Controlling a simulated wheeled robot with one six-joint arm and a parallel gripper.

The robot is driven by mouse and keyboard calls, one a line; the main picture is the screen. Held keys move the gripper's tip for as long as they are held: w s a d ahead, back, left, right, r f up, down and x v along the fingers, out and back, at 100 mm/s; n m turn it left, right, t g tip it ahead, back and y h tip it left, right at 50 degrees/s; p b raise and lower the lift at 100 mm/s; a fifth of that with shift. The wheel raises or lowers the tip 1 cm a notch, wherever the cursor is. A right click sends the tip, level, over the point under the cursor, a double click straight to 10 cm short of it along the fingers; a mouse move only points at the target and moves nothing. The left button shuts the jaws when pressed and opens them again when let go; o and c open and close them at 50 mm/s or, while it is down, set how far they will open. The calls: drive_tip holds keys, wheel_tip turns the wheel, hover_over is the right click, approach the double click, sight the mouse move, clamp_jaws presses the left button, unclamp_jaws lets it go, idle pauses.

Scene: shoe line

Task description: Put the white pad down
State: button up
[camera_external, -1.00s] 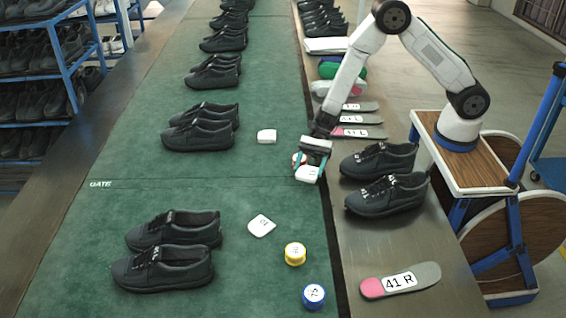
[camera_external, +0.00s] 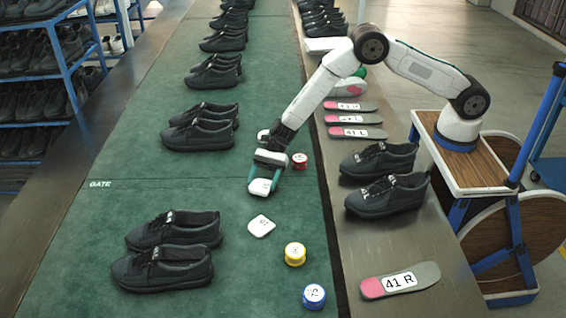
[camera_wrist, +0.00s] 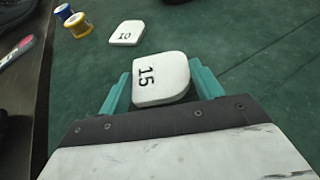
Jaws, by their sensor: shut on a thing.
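The white pad (camera_wrist: 161,80), marked 15, sits between the two teal fingers of my gripper (camera_wrist: 160,84) in the wrist view. In the external view my gripper (camera_external: 264,187) is shut on the white pad (camera_external: 261,187), over the green belt (camera_external: 150,150). I cannot tell whether the pad touches the belt. A second white pad (camera_external: 261,226) lies on the belt nearer the camera; it is marked 10 in the wrist view (camera_wrist: 127,33).
Pairs of black shoes (camera_external: 165,267) line the belt's left half. Marked insoles (camera_external: 400,281) and black shoes (camera_external: 385,195) lie on the right-hand ledge.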

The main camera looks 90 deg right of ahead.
drive_tip(key=shift+f, duration=0.85)
drive_tip(key=o, duration=1)
drive_tip(key=shift+f, duration=0.15)
